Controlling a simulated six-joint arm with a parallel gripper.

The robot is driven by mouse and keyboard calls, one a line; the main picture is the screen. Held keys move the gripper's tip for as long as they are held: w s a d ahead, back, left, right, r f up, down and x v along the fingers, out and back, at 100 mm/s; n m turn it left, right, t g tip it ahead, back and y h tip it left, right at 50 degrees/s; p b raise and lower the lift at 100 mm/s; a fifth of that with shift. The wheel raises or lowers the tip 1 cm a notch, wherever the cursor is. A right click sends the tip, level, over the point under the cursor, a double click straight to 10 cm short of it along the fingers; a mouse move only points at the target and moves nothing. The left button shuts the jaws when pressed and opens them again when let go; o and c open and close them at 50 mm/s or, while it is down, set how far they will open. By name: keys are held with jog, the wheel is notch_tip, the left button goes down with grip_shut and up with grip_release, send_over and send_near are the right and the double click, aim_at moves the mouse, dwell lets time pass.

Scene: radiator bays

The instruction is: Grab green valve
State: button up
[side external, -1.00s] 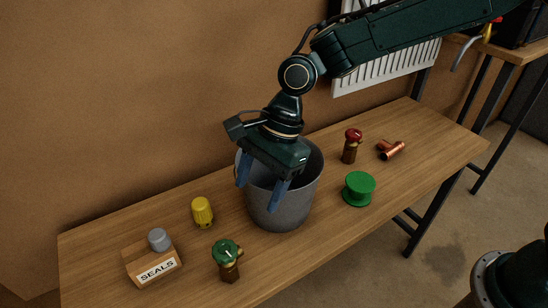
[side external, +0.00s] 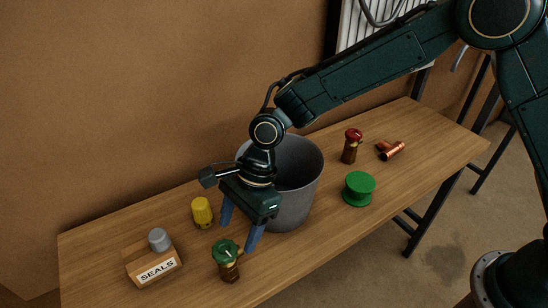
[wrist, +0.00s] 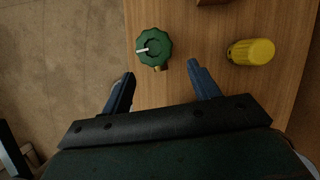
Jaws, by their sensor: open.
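The green valve (side external: 226,258) stands upright near the front edge of the table, with a green knob on a brass-brown body. My gripper (side external: 237,233) is open and empty, pointing down just above and behind the valve in the side view. In the wrist view the valve's green knob (wrist: 153,47) with a white mark lies ahead of the fingertips, roughly between their lines. The gripper (wrist: 160,72) there has its two blue fingers apart, and neither visibly touches the valve.
A yellow cap (side external: 202,212) stands behind the valve; it also shows in the wrist view (wrist: 250,51). A SEALS box (side external: 153,267) with a grey cap is at left. A grey bucket (side external: 298,185) stands close behind the gripper. A green spool (side external: 358,189), red valve (side external: 352,146) and copper fittings (side external: 391,150) are further right.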

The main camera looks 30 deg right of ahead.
aim_at(237, 248)
jog(key=shift+x, duration=1.55)
jog(key=shift+f, duration=0.15)
jog(key=shift+x, duration=2.45)
jog(key=shift+s, duration=0.15)
jog(key=shift+c, duration=0.2)
grip_shut()
